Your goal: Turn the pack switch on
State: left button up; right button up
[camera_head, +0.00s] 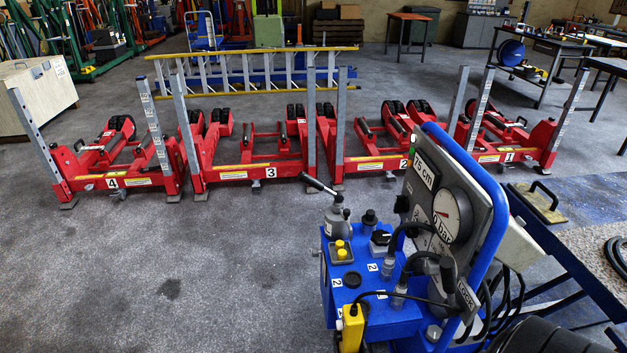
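The blue hydraulic pack (383,311) stands at the right front, with a blue tube frame and a grey panel. The panel carries a round dial gauge (452,214) and a "75 cm" display (426,170). A black knob (380,238) on a light plate sits on the pack's top; it looks like a rotary switch, but its setting is too small to read. No label shows which control is the pack switch. Neither of my grippers is in view.
Several red numbered jack units (235,172) with grey posts stand behind. Black hoses (512,303) hang at the pack's right, near a blue-framed bench (560,255). The floor at the left front is clear.

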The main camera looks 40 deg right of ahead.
aim_at(402, 202)
jog(key=i+j, duration=0.1)
jog(key=i, duration=0.7)
jog(key=i+j, duration=0.15)
jog(key=i, duration=0.65)
jog(key=i+l+z, duration=0.1)
jog(key=i+z, duration=0.15)
jog(key=z, duration=0.2)
jog(key=i+z, duration=0.3)
jog(key=z, duration=0.15)
jog(key=i+z, duration=0.25)
jog(key=z, duration=0.2)
jog(key=i+j+z, duration=0.2)
jog(key=z, duration=0.25)
jog(key=i+j+z, duration=0.25)
jog(key=z, duration=0.2)
